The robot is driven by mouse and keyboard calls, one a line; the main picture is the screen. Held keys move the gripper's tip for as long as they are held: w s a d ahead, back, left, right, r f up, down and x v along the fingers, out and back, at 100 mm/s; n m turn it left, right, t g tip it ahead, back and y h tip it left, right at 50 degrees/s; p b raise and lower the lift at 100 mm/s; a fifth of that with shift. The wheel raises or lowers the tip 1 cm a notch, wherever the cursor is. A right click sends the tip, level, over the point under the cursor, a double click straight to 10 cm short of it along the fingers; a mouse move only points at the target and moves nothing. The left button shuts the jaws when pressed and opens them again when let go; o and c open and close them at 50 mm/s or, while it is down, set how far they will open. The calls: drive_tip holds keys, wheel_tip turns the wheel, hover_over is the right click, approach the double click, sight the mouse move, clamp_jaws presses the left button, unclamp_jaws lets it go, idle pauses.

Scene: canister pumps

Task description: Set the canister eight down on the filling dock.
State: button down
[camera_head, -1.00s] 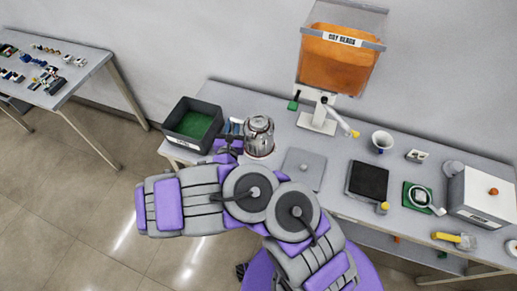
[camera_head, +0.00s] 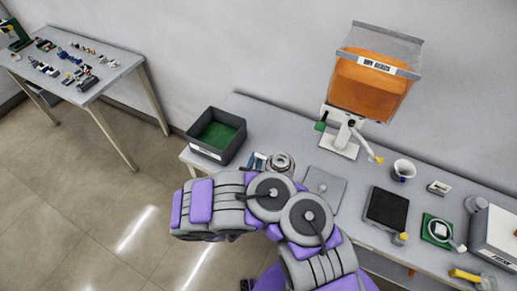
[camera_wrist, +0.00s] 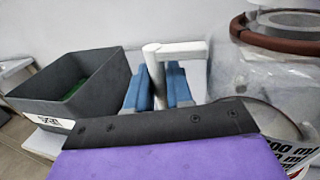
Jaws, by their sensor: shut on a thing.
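A clear canister with a grey lid (camera_head: 280,162) shows just beyond my arm, left of a flat grey plate (camera_head: 325,188) on the bench. In the wrist view the canister (camera_wrist: 275,80) fills the right side, with a brown ring near its top and millilitre marks. My gripper (camera_wrist: 160,88) has blue fingers shut on the canister's white handle. In the head view the gripper (camera_head: 258,162) is mostly hidden behind the arm. The number eight is not readable. I cannot tell for sure which fixture is the filling dock, or whether the canister's base touches anything.
A dark open bin (camera_head: 232,146) with a green inside stands left of the canister. An orange-filled hopper (camera_head: 370,90) with a white spout stands at the back. A black pad (camera_head: 386,208), a white cup (camera_head: 403,170) and a white box (camera_head: 495,232) are to the right.

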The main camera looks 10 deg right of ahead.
drive_tip(key=w+d+f+b, duration=0.2)
drive_tip(key=w+f+b, duration=0.1)
drive_tip(key=w, duration=0.7)
drive_tip(key=shift+w+d+f, duration=0.2)
drive_tip(key=shift+w+f, duration=0.1)
drive_tip(key=shift+f, duration=0.3)
drive_tip(key=shift+a+f, duration=0.1)
drive_tip(key=shift+a, duration=0.1)
drive_tip(key=c, duration=1.3)
unclamp_jaws()
drive_tip(key=shift+a, duration=0.2)
drive_tip(key=o, duration=0.3)
drive_tip(key=shift+d, duration=0.3)
